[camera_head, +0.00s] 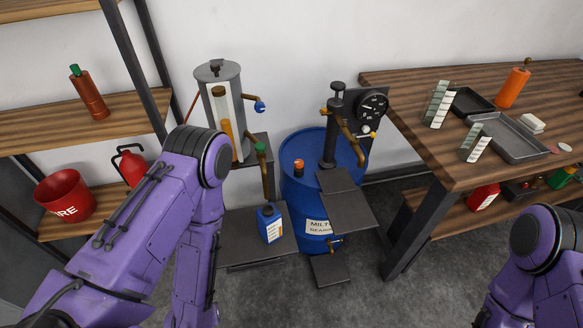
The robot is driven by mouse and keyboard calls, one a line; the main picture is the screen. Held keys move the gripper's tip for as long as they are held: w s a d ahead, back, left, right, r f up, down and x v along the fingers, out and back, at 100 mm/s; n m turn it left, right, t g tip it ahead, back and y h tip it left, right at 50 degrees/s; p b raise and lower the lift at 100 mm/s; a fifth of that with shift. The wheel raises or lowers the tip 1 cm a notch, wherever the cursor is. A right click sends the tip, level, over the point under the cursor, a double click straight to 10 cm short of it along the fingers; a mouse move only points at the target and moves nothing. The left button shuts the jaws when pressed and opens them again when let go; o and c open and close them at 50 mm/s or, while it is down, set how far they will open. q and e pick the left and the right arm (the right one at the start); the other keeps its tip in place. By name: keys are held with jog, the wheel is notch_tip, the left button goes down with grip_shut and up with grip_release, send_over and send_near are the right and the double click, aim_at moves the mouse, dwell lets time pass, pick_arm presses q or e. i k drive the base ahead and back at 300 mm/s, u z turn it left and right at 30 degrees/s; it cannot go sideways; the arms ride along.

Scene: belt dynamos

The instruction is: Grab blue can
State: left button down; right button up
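A small blue can (270,223) with a white label and a dark cap stands upright on a low dark metal shelf (235,252), left of the large blue drum. A tap on a bent brass pipe (263,170) hangs above the can. My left arm reaches up from the lower left and bends down again, left of the can, with its gripper below the frame. My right arm shows at the lower right, and its gripper is out of the frame too. Nothing touches the can except the shelf.
The blue drum (297,205) carries a pump and a dark side plate (345,200). A wooden workbench (430,150) with trays and bottles stands at the right. A wooden rack (120,112) with a red bucket (65,196) stands at the left. Floor in front is clear.

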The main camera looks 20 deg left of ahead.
aim_at(268, 217)
jog(key=u, duration=0.25)
jog(key=k, duration=0.45)
jog(key=u, duration=0.9)
jog(key=i, duration=0.95)
jog(key=z, duration=0.7)
